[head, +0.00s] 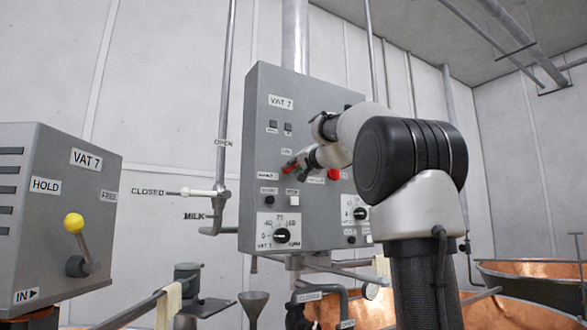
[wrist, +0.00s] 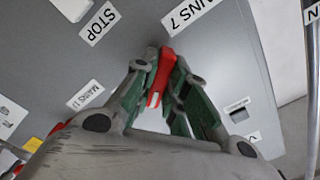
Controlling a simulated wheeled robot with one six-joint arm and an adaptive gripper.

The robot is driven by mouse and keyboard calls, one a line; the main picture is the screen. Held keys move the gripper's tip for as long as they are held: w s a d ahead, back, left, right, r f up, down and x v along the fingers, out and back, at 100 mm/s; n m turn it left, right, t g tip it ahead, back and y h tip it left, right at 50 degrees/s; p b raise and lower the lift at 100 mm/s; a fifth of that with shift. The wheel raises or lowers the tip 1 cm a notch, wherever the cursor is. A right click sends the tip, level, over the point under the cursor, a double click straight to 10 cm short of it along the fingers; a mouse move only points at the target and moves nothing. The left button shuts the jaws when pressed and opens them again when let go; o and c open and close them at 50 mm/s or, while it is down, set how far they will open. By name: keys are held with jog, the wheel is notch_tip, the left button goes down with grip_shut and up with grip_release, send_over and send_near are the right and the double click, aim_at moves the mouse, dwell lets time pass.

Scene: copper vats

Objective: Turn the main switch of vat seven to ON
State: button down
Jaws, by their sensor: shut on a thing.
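The grey control cabinet (head: 262,120) labelled VAT 7 stands in the middle of the head view. My gripper (head: 291,163) is at its front, at a red switch handle (head: 286,170) on the left. In the wrist view my gripper (wrist: 160,85) is shut on the red handle (wrist: 165,62), with fingers on both sides of it. A MAINS 7 label (wrist: 187,15) is just above the handle in that view. The fingers hide part of the switch, and I cannot read its ON or OFF marks.
A second red knob (head: 333,174) sits right of my gripper. A STOP label (wrist: 100,22) and a MAINS L label (wrist: 85,95) are on the panel. Dials (head: 282,236) are below. A lever box (head: 60,160) with a yellow knob (head: 73,222) stands left; copper vats (head: 540,290) are right.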

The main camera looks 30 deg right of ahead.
jog(key=m, duration=0.3)
jog(key=shift+m, duration=2.1)
jog(key=shift+f, duration=0.1)
jog(key=c, duration=1.4)
grip_release()
jog(key=shift+c, duration=0.2)
jog(key=shift+s, duration=0.1)
jog(key=s, duration=1.1)
jog(key=shift+s+d, duration=0.25)
jog(key=shift+s, duration=0.15)
